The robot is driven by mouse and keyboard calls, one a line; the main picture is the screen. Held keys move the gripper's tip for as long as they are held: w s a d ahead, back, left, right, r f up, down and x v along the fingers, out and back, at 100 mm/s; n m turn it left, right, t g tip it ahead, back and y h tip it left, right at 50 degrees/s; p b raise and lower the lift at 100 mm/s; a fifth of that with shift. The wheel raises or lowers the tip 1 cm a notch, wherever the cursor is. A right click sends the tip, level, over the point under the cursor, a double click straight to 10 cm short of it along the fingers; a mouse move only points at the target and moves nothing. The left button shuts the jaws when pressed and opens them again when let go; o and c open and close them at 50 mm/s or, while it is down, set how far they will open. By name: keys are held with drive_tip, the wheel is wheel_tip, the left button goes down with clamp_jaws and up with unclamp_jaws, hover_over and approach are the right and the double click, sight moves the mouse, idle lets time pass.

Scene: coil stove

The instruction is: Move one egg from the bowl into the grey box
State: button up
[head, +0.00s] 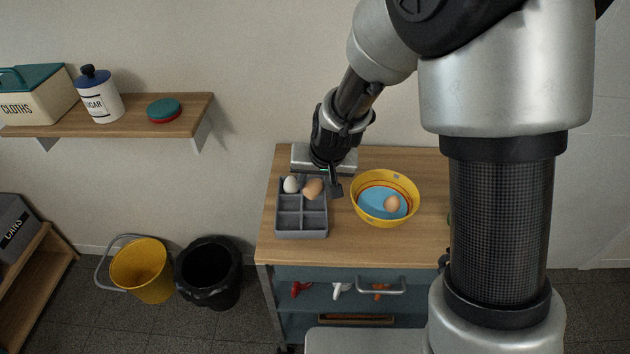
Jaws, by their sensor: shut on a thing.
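The grey box (302,235) is a divided tray with several compartments on the wooden worktop. A white egg (290,184) sits in its back left compartment. My gripper (325,184) is over the box's back right corner, shut on a brown egg (313,188). One dark finger shows to the right of this egg; the other is hardly visible. The egg is at the back right compartment, but I cannot tell whether it touches the box. The yellow bowl (364,212), blue inside, stands to the right with another brown egg (392,203) in it.
The worktop (335,247) is clear in front of the box and bowl. My arm covers the right side of the view. A wall shelf (190,122) with containers hangs at the left. A yellow bucket (142,270) and a black bin (208,270) stand on the floor.

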sight(316, 190)
drive_tip(key=shift+f+b, duration=1.65)
drive_tip(key=shift+f, duration=0.2)
idle(0.7)
drive_tip(key=o, duration=1.1)
drive_tip(key=p+v, duration=0.3)
drive_tip(key=v, duration=1.4)
drive_tip(key=shift+t+h, duration=0.6)
drive_tip(key=shift+h, duration=0.3)
drive_tip(key=s+d+r+p, duration=0.2)
drive_tip(key=s+d+r, duration=0.2)
drive_tip(key=s+r, duration=0.1)
drive_tip(key=s+d+r+p, duration=0.3)
drive_tip(key=s+d+r, duration=0.2)
drive_tip(key=r, duration=0.1)
drive_tip(key=s+d+r+p, duration=0.2)
drive_tip(key=s+d+r, duration=0.2)
drive_tip(key=s+r, duration=0.2)
drive_tip(key=shift+d+r+p, duration=0.25)
drive_tip(key=shift+d+p, duration=0.05)
drive_tip(key=shift+p, duration=0.1)
